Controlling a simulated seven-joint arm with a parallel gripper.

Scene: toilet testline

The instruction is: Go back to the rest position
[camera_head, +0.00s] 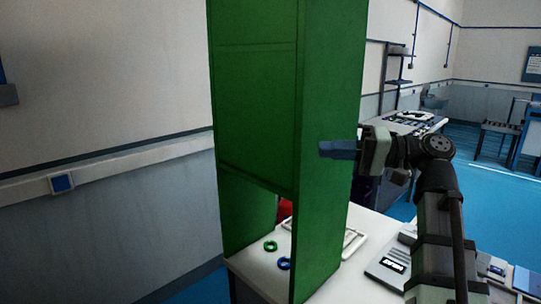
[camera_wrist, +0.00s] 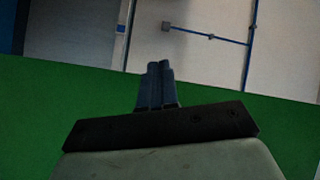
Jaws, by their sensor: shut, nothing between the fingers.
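My gripper (camera_head: 322,149) is shut and empty in the head view. It is raised well above the white table, in front of the right side panel of the tall green cabinet (camera_head: 330,110). I cannot tell whether the fingertips touch the panel. In the wrist view, the blue fingers of my gripper (camera_wrist: 159,66) are together with nothing between them. The green surface (camera_wrist: 60,110) lies behind them, with a wall beyond.
A white table (camera_head: 245,270) holds a green ring (camera_head: 270,246) and a blue ring (camera_head: 284,263) under the cabinet. A white tray (camera_head: 352,245) and a red thing (camera_head: 285,209) are partly hidden. Grey devices (camera_head: 390,264) stand at the right. Open floor (camera_head: 490,200) lies farther right.

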